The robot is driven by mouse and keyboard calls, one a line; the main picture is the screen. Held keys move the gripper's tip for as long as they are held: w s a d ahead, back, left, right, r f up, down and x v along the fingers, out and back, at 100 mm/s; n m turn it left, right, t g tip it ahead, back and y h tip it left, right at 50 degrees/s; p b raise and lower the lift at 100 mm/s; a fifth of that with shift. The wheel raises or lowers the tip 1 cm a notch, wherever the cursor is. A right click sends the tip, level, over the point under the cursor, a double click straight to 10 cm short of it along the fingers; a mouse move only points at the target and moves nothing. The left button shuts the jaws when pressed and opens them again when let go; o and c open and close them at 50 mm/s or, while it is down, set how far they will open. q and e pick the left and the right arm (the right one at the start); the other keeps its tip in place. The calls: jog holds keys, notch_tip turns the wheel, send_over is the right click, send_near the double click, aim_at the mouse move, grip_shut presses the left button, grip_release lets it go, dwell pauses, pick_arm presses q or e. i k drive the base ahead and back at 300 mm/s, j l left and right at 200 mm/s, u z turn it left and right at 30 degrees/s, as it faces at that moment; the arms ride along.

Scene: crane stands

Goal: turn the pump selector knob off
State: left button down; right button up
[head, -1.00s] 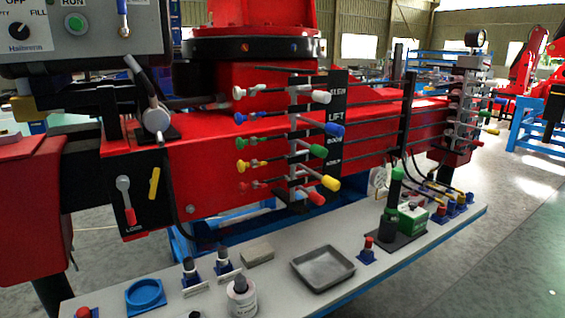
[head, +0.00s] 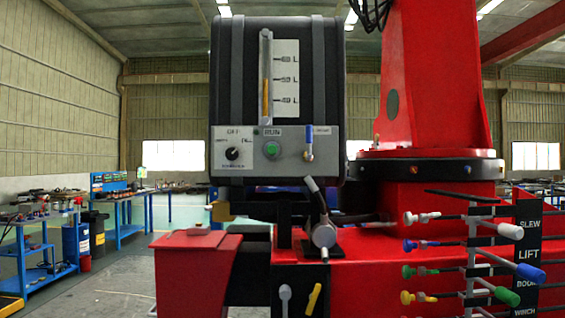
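The pump selector knob (head: 232,153) is a small round black knob on a pale label plate, at the left of the grey control panel (head: 292,167) in the head view. The plate has OFF lettering at the top and further small words at its sides. A green button (head: 272,150) marked RUN and a blue-handled toggle lever (head: 308,142) sit to the right of the knob. Neither of my grippers shows in the head view.
Coloured-knob control levers (head: 490,270) project at the lower right. A red block (head: 196,270) juts out at the lower left. Blue workbenches stand behind at left.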

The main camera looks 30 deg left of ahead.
aim_at(232, 154)
jog(key=u, duration=1.2)
